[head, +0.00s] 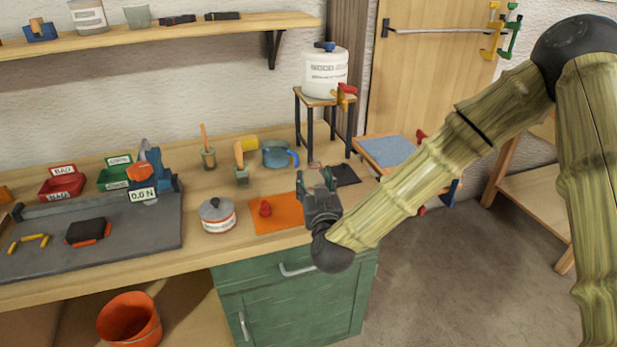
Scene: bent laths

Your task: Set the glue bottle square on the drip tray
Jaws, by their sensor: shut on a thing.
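My gripper (315,181) is above the front right of the workbench, fingers pointing away from me. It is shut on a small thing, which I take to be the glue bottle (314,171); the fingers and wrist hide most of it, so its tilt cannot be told. A flat dark tray, apparently the drip tray (346,175), lies just beyond and right of the gripper, by the stand under the white glue tank (325,74). The gripper overlaps the tray's left side in the head view. Whether the bottle touches the tray cannot be seen.
An orange mat (284,214) with a small red piece (265,208) lies left of my gripper. The tank's tap (344,94) juts out above the tray.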

